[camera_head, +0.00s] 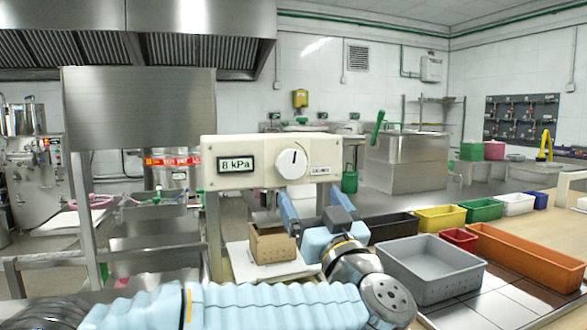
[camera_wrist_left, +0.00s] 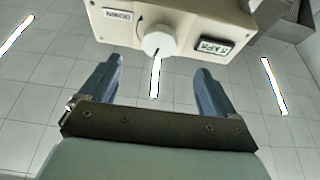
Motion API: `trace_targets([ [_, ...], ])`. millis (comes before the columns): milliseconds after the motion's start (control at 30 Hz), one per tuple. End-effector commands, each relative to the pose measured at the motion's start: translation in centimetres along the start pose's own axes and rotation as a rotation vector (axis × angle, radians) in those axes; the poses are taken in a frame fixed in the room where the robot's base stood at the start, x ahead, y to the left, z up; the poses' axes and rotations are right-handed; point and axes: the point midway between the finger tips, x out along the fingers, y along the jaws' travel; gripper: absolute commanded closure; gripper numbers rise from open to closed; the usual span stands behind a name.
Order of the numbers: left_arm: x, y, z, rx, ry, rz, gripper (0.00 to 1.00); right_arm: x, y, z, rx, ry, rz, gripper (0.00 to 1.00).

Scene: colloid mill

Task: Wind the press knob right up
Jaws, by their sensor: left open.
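The press knob (camera_head: 292,164) is a round white dial with a short dark mark near its top. It sits on the front of the cream press head (camera_head: 262,182), right of a display (camera_head: 235,164) reading 8 kPa. In the left wrist view the knob (camera_wrist_left: 158,42) shows upside down, between and beyond my fingertips. My left gripper (camera_head: 308,200) is open and empty, just below the press head. Its two blue fingers (camera_wrist_left: 158,62) stand apart on either side of the knob's line in the wrist view, not touching it. My right gripper is out of view.
A tan box (camera_head: 272,243) stands under the press head on a white plate (camera_head: 240,262). A grey bin (camera_head: 430,268), an orange tray (camera_head: 527,256) and several small coloured bins stand to the right.

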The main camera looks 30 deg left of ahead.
Motion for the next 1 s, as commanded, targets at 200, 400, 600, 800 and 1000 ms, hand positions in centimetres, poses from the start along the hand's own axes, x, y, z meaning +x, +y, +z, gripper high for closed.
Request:
trace_targets([
  [200,5.3,0.0,-0.3,0.001,0.000,-0.003,0.10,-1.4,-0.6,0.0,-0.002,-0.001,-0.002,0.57],
  [400,8.5,0.0,-0.2,0.001,0.001,0.000,0.10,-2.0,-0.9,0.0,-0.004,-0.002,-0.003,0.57],
  [600,9.7,0.0,0.0,0.000,0.000,0.001,0.10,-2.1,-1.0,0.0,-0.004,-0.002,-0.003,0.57],
  [800,9.7,0.0,0.0,0.000,0.000,0.002,0.10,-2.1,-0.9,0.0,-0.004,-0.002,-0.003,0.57],
  [1000,9.7,0.0,0.0,0.000,0.000,0.002,0.34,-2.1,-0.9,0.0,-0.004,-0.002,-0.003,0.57],
])
